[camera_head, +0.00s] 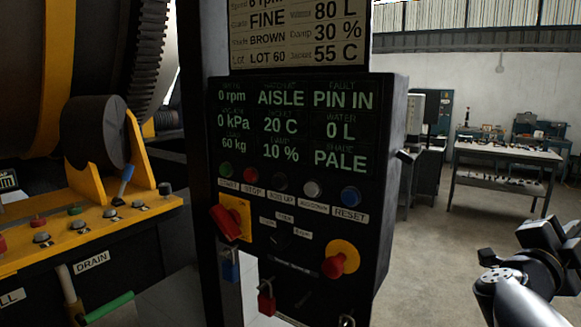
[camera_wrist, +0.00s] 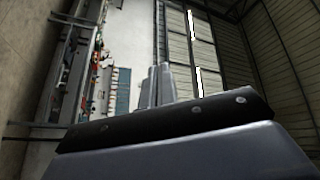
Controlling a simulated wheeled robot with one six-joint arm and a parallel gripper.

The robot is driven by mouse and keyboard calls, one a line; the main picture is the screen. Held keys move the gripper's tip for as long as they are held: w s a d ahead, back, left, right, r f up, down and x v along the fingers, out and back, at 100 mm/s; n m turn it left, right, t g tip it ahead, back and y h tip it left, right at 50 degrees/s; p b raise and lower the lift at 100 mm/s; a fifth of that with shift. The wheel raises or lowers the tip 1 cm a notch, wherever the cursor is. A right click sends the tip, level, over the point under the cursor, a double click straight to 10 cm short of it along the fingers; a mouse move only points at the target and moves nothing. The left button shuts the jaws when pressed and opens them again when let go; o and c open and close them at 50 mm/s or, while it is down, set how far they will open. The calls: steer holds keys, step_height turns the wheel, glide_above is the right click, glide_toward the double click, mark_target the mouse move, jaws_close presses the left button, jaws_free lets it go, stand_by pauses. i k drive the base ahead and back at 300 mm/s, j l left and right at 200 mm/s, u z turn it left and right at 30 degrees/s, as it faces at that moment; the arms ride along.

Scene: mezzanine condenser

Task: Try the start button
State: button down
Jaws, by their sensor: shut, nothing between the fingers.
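The green start button (camera_head: 225,169) is at the left end of a button row on the black control panel (camera_head: 390,150), above a label partly readable as START. To its right are the red stop button (camera_head: 249,173), a dark jog button (camera_head: 280,182), a pale button (camera_head: 312,189) and the blue reset button (camera_head: 350,196). The display (camera_head: 295,120) reads 0 rpm, AISLE and, under FAULT, PIN IN. My arm is at the lower right in the head view, well apart from the panel. My gripper (camera_wrist: 155,80) shows shut and empty in the wrist view.
Below the buttons are a red rotary handle (camera_head: 228,222) on a yellow plate, a blue padlock (camera_head: 231,267), a red padlock (camera_head: 266,300) and a red mushroom knob (camera_head: 335,265). A yellow console (camera_head: 90,235) stands left. Open floor and a workbench (camera_head: 505,155) lie right.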

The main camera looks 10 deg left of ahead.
mark_target(224, 169)
steer(key=k, duration=0.65)
steer(key=u, duration=2.75)
steer(key=i+l, duration=0.1)
steer(key=l, duration=0.35)
steer(key=i+l, duration=0.1)
steer(key=l, duration=0.35)
steer(key=i+l, duration=0.1)
steer(key=l, duration=0.3)
steer(key=i+l, duration=0.1)
steer(key=l, duration=0.8)
steer(key=i, duration=0.05)
